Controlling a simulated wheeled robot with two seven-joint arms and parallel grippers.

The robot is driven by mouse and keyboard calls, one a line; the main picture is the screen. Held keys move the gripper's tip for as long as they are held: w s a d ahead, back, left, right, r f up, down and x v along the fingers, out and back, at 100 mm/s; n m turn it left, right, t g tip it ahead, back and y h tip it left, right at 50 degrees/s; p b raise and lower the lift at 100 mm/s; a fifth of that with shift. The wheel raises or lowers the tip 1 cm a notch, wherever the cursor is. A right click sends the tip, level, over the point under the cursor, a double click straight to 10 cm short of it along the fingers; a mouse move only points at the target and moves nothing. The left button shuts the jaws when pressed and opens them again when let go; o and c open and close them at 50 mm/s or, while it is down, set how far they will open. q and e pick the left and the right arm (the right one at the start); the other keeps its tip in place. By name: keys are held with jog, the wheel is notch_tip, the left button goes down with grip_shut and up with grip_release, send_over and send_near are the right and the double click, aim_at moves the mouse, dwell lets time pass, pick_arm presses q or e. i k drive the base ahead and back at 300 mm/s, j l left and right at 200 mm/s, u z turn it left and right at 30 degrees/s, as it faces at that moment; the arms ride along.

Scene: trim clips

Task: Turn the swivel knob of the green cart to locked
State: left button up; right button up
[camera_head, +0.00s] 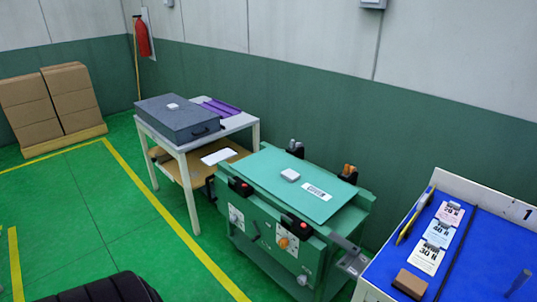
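The green cart (268,262) stands in the middle, with a teal cover panel (283,179) on top. Its front face carries an orange knob (284,242) on a white plate and a second white plate (236,216) to the left. A small pale knob (302,280) is low on the right of the front. Which of these is the swivel knob, and the markings on the plates, are too small to tell. Neither of my grippers is in view.
A white table (193,212) with a grey case (175,120) stands left of the cart. A blue-topped bench (472,260) with cards is at right. Boxes (70,88) stand at far left. A black padded object (105,290) shows at bottom left. Green floor (110,205) is free in front.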

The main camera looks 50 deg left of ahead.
aim_at(302, 280)
jog(key=j+u, duration=0.15)
jog(key=u, duration=1.35)
